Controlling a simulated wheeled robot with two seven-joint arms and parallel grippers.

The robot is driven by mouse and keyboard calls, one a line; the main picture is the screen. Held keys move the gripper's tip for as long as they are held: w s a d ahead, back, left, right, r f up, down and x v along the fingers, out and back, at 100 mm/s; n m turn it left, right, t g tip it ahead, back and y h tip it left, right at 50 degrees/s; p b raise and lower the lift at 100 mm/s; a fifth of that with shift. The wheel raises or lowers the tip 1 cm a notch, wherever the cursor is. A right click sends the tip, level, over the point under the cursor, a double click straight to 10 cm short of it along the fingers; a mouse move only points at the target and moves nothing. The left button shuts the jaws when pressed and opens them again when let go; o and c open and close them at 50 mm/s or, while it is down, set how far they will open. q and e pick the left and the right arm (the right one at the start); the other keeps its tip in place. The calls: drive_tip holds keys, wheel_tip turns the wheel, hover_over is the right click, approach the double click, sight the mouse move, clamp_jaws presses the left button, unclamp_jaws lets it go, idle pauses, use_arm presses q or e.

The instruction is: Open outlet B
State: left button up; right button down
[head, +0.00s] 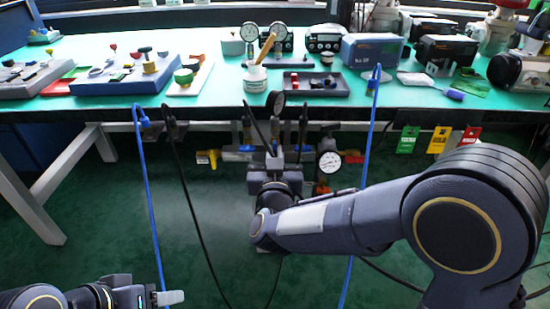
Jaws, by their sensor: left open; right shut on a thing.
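A valve manifold (240,154) with a pressure gauge (328,161) hangs under the front edge of the bench. A yellow handle (207,157) is at its left end and a red handle (354,159) at its right. I cannot read which outlet is B. My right gripper (275,162) reaches the middle of the manifold and is shut on a part there. My wrist and forearm hide most of that part, so I cannot tell its position. My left gripper (174,298) is open and empty at the lower left, well away from the manifold.
The green-topped bench (215,110) carries gauges, blue and black devices and a dark tray (314,84). Blue hoses (150,200) and black cables hang before the manifold on both sides. Coloured tags (438,140) hang at the right. The floor at left is clear.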

idle(0.5)
drive_tip(key=c, duration=1.5)
unclamp_jaws()
drive_tip(key=shift+s, duration=0.1)
drive_tip(key=s+p, duration=0.2)
drive_tip(key=s, duration=0.5)
drive_tip(key=shift+s, duration=0.35)
